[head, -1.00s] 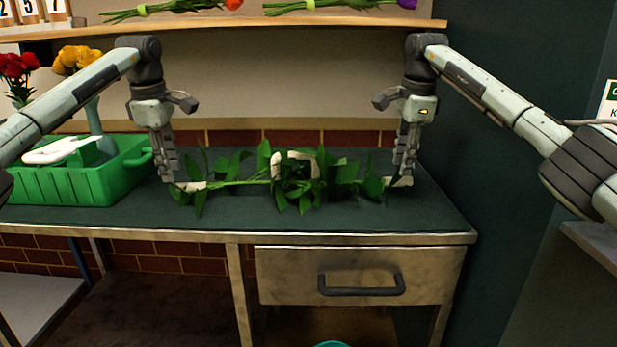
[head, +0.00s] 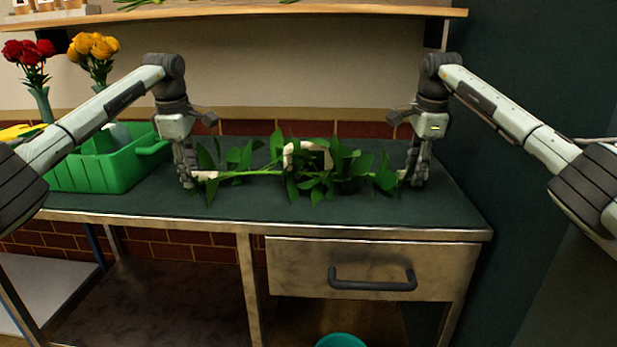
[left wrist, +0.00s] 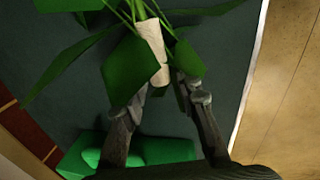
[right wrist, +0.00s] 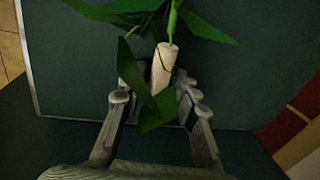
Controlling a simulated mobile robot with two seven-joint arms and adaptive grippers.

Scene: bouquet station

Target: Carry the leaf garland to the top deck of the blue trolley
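The leaf garland (head: 245,172) is a green leafy strand with pale end handles and a pale piece at its middle. It stretches level along the dark green bench top; I cannot tell whether it touches it. My left gripper (head: 188,182) is at its left end, with fingers around the pale handle (left wrist: 150,45). My right gripper (head: 416,180) is at the right end, with fingers around the other handle (right wrist: 163,68). Both look shut on the handles, though leaves partly hide the fingertips.
A green crate (head: 95,175) stands on the bench left of my left gripper. Red flowers (head: 30,58) and yellow flowers (head: 93,50) stand behind it. A wooden shelf (head: 260,14) runs above. A dark wall is at right. A pale surface (head: 40,285) shows low at left.

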